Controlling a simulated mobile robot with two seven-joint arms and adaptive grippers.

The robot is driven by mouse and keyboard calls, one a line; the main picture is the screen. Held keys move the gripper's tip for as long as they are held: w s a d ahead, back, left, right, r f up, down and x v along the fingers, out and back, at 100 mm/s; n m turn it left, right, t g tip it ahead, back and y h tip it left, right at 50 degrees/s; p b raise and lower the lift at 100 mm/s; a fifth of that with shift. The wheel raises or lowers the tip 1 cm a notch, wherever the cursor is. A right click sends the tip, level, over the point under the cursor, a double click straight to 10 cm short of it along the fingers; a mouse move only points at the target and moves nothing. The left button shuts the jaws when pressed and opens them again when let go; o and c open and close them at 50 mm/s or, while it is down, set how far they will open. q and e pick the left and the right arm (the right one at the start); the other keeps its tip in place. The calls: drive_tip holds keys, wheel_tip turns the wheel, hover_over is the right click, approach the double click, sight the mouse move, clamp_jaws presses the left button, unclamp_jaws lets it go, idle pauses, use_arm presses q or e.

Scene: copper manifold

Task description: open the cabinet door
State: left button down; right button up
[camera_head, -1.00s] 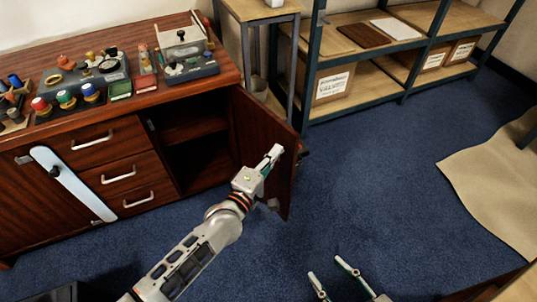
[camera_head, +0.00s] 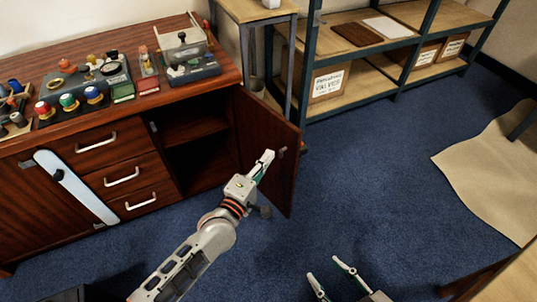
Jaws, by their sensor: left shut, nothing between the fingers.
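The wooden cabinet (camera_head: 150,112) stands at the left. Its right-hand door (camera_head: 265,135) is swung outward, and the dark compartment (camera_head: 195,145) behind it shows. My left gripper (camera_head: 267,157) is shut and empty, in front of the inner side of the open door near its free edge. I cannot tell whether it touches the door. A small handle part (camera_head: 282,152) shows beside the fingertips. My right gripper (camera_head: 325,271) is open and empty, low in the picture above the blue carpet, apart from the cabinet.
Knobs, valves and small boxes (camera_head: 80,85) crowd the cabinet top. A small table (camera_head: 250,12) stands behind the door, beside a metal shelf with cartons (camera_head: 327,84). A beige mat (camera_head: 490,170) lies at the right. Blue carpet (camera_head: 370,180) is clear in the middle.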

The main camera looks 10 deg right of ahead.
use_arm(q)
drive_tip(key=s+a+p, duration=0.2)
drive_tip(key=s, duration=0.7)
drive_tip(key=shift+s, duration=0.15)
use_arm(e)
drive_tip(key=d, duration=0.1)
drive_tip(key=s+d+f, duration=0.1)
drive_tip(key=d, duration=0.1)
drive_tip(key=shift+s+f+g+h, duration=0.15)
drive_tip(key=shift+f+g+h, duration=0.15)
drive_tip(key=shift+h, duration=0.1)
